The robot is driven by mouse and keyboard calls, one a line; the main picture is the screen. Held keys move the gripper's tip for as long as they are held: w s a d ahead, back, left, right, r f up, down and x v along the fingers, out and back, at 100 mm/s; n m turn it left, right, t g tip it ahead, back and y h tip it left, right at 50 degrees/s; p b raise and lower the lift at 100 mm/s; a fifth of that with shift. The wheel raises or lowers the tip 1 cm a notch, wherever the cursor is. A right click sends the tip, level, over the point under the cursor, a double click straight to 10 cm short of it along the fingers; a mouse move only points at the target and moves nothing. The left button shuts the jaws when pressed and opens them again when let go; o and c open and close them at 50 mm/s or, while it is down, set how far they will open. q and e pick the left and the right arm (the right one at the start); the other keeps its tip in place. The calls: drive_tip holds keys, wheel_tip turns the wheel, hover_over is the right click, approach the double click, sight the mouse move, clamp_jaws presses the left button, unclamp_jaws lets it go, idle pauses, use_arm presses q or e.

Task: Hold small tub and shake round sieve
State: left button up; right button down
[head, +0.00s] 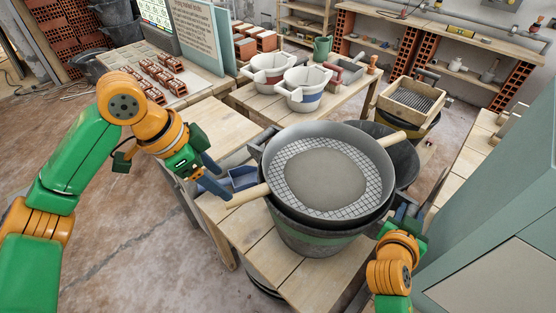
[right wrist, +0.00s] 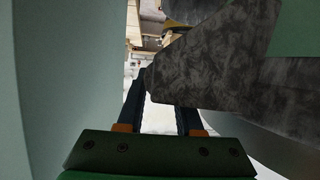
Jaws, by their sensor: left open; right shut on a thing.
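The round sieve (head: 276,160) is a grey metal ring with a wire mesh and a round patch of grey-brown material on it. It sits over the small tub (head: 310,240), a dark tub with a green band on the wooden table. Its wooden handles stick out at left (head: 248,195) and back right. My left gripper (head: 217,183) is open beside the left handle's end; I cannot tell whether its fingers straddle it. My right gripper (head: 402,212) is shut at the tub's right side, apparently on its rim. In the right wrist view, the mottled tub wall (right wrist: 215,75) reaches the fingers.
A dark bucket (head: 404,163) stands close behind the sieve. A small blue tray (head: 242,178) lies left of it. White tubs (head: 305,92) stand on the back table, and a wooden-framed sieve (head: 415,100) is at back right. A grey-green cabinet (head: 490,220) is close on the right.

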sight(238, 195)
use_arm(q)
drive_tip(key=x, duration=0.9)
drive_tip(key=shift+f, duration=0.15)
clamp_jaws()
drive_tip(key=shift+w, duration=0.1)
idle(0.8)
drive_tip(key=c, duration=0.9)
unclamp_jaws()
clamp_jaws()
